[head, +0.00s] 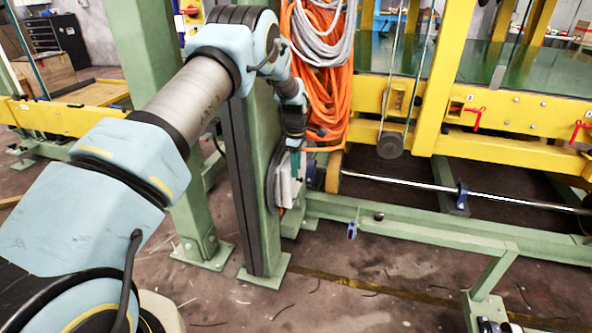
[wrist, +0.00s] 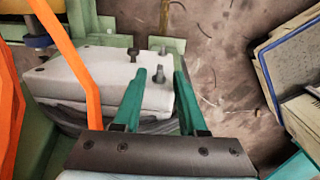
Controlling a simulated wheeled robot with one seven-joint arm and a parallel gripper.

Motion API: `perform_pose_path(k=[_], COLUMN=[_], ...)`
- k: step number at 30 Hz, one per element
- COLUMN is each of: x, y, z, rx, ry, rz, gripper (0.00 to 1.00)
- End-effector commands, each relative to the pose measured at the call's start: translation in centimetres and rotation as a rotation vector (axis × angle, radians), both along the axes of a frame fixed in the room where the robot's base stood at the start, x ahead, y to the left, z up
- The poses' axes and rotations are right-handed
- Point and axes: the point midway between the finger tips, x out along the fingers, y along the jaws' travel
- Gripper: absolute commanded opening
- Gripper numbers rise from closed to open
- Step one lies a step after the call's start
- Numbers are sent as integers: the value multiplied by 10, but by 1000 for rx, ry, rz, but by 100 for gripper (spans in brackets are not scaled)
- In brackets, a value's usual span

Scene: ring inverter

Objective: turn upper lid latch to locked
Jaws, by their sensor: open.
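A pale grey box lid (wrist: 85,75) lies below my gripper in the wrist view. A grey knob-like latch (wrist: 159,77) stands at its right edge, and a darker knob (wrist: 132,55) stands farther up on it. I cannot tell which is the upper lid latch, or how either is turned. My gripper (wrist: 161,74) is open, its two green fingers on either side of the grey latch with no clear contact. In the head view the pale box (head: 288,186) is small beside the green post, with my gripper (head: 295,160) close above it; the latches are not distinguishable there.
Orange hose (wrist: 68,55) crosses the left of the wrist view and hangs in coils (head: 318,80) in the head view. A green post (head: 262,190) stands beside the box. Stacked panels (wrist: 295,80) show at right. Open floor (wrist: 225,60) lies right of the box.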

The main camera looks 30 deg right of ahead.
Motion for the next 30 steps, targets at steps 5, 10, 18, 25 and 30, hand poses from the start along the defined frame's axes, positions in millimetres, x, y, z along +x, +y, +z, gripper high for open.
perform_pose_path(k=[5, 10, 18, 25, 30], x=[1, 1, 1, 1, 1], y=[-1, -1, -1, -1, -1], z=[-13, -15, -15, -15, -15], rx=[-1, -1, -1, -1, -1], ry=[-1, -1, -2, -2, -2], rz=[0, 0, -1, -1, -1], gripper=[41, 41, 27, 1, 0])
